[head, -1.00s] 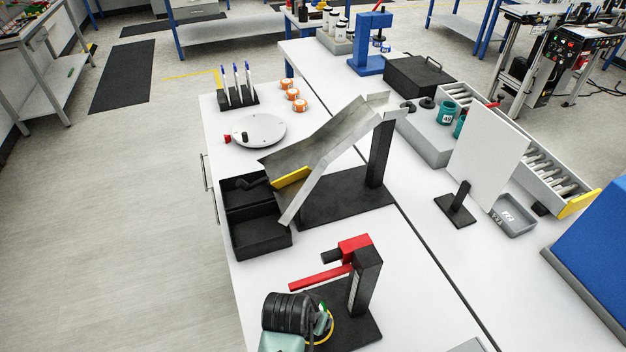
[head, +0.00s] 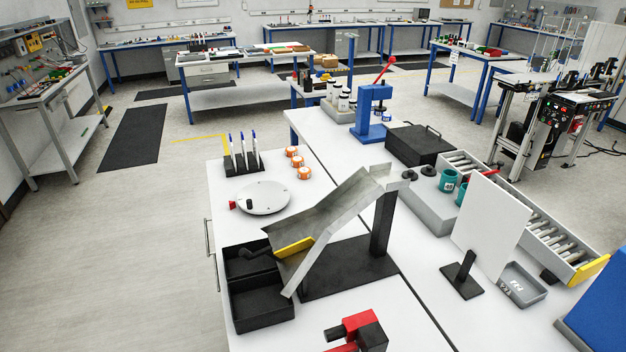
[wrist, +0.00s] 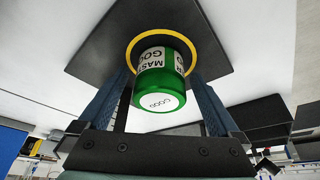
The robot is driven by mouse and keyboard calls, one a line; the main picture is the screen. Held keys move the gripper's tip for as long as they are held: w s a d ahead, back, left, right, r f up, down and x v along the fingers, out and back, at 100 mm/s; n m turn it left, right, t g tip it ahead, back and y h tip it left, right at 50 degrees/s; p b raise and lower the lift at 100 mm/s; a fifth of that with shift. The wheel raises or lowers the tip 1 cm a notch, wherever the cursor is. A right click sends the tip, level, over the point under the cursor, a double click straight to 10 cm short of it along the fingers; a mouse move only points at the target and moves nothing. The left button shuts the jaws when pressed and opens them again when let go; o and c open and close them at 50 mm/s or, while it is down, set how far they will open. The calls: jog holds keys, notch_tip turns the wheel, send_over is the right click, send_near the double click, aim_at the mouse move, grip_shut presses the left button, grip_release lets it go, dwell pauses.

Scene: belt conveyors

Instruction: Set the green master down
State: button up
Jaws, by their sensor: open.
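The green master (wrist: 160,87) is a green cylinder with a white label band reading "MAS" and "GOO" and a white "GOOD" disc on its near end. In the wrist view it is at a yellow ring (wrist: 133,42) on a black base plate (wrist: 100,45). My gripper (wrist: 161,78) is open, with one blue-grey finger on each side of the master and visible space between finger and master. The master's far end is hidden. Neither master nor gripper shows in the current head view.
A red-topped fixture (head: 356,328) shows at the head view's bottom edge. Behind it are a metal chute (head: 340,215), two black bins (head: 262,306) and a round white plate (head: 264,197). A white panel (head: 490,228) stands to the right. Bare white tabletop lies around the fixture.

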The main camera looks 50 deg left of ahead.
jog(key=v, duration=1.2)
dwell(0.3)
jog(key=shift+s, duration=0.15)
